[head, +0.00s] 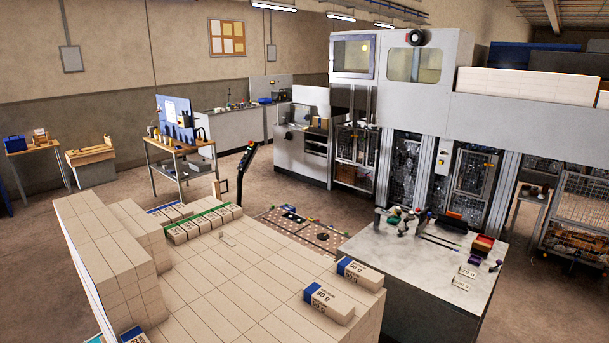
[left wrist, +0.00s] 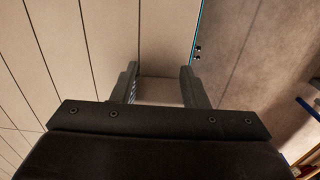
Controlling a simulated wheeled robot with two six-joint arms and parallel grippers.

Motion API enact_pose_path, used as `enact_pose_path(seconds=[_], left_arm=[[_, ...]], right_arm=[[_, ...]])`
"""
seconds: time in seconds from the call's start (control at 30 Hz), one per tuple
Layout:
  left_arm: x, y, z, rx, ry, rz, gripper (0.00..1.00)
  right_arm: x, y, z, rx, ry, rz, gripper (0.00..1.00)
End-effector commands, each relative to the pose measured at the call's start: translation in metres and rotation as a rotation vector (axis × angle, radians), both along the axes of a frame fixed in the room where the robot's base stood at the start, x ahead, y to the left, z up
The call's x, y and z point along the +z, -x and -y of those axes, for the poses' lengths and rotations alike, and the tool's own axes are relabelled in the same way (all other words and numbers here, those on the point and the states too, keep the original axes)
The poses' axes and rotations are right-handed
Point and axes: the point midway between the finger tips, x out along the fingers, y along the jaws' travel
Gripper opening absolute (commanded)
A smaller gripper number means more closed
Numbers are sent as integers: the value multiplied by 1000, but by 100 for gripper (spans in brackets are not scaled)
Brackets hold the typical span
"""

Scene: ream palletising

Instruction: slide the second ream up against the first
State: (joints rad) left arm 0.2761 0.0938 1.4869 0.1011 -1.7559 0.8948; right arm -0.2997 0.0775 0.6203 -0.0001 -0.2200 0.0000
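Two white reams with blue end bands lie on the near right part of the large pale stack's top (head: 230,285). One ream (head: 360,273) is at the right edge, and the other ream (head: 329,303) is nearer with a narrow gap between them. I cannot tell which the task calls first or second. In the left wrist view my left gripper (left wrist: 160,77) has its two fingers apart, over pale, seamed surfaces; I see nothing clearly held. No gripper shows in the head view, and my right gripper is not seen.
A taller pale stack (head: 105,250) rises at the left. A row of green-banded reams (head: 203,222) lies along the far edge, with blue-banded ones behind. Another ream (head: 133,337) is cut off at the bottom. A grey worktable (head: 425,262) stands at the right. The stack top's middle is mostly clear.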

Motion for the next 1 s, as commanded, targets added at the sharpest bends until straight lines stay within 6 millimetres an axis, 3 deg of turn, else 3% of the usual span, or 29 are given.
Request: enact_pose_path(seconds=[0.57, 1.0], left_arm=[[30, 0, 1, -1, 1, 2, 40], [66, 13, 15, 0, 0, 1, 40]], right_arm=[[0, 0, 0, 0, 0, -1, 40], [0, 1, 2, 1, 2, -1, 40]])
